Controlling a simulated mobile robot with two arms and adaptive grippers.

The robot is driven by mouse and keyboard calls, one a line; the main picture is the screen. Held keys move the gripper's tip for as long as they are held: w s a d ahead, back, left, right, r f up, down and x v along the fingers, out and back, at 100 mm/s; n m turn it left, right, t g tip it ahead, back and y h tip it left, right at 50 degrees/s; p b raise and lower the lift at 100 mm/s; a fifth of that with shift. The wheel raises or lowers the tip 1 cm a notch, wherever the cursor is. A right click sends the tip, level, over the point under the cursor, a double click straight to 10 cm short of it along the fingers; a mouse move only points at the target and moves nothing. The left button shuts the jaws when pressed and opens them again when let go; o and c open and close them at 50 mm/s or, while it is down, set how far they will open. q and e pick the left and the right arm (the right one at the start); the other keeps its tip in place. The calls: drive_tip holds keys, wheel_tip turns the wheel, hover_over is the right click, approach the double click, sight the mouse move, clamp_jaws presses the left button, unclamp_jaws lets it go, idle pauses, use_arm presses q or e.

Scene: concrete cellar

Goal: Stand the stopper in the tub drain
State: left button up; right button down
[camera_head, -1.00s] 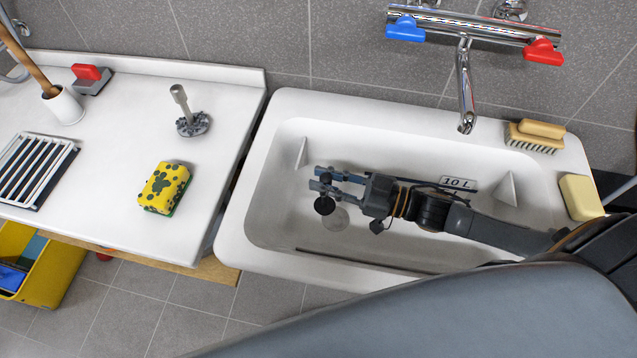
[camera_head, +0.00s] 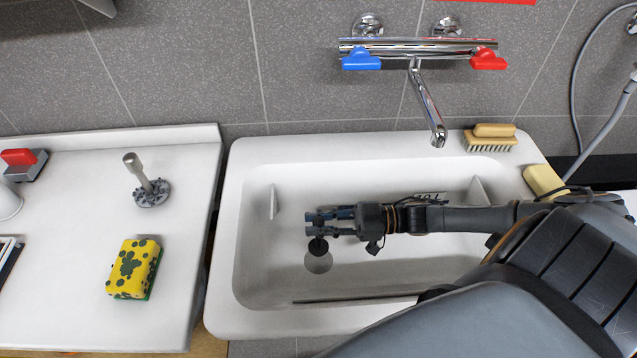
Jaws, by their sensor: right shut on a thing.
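The white tub (camera_head: 240,240) stands in the middle of the view. My right gripper (camera_head: 317,222) reaches into it from the right and is shut on the small dark round stopper (camera_head: 318,246). The round grey drain (camera_head: 318,264) shows on the tub floor just below the stopper in the picture, and the stopper overlaps its upper edge. I cannot tell how high the stopper is above the floor. My left gripper is not in view.
A chrome tap (camera_head: 428,105) hangs over the back rim. A brush (camera_head: 490,138) and a yellow soap block (camera_head: 543,180) sit on the rim. The left counter (camera_head: 80,200) holds a sponge (camera_head: 134,268) and a metal post on a round base (camera_head: 150,190).

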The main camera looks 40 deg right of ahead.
sight(319, 240)
drive_tip(key=shift+f+b, duration=0.6)
drive_tip(key=shift+f, duration=0.25)
wheel_tip(319, 240, down, 2)
drive_tip(key=shift+f+b, duration=0.15)
drive_tip(key=shift+b, duration=0.75)
drive_tip(key=shift+f+b, duration=0.35)
drive_tip(key=shift+f, duration=0.15)
drive_tip(key=shift+p, duration=0.4)
drive_tip(key=shift+f+b, duration=0.95)
drive_tip(key=shift+f, duration=0.15)
drive_tip(key=c, duration=1.1)
unclamp_jaws()
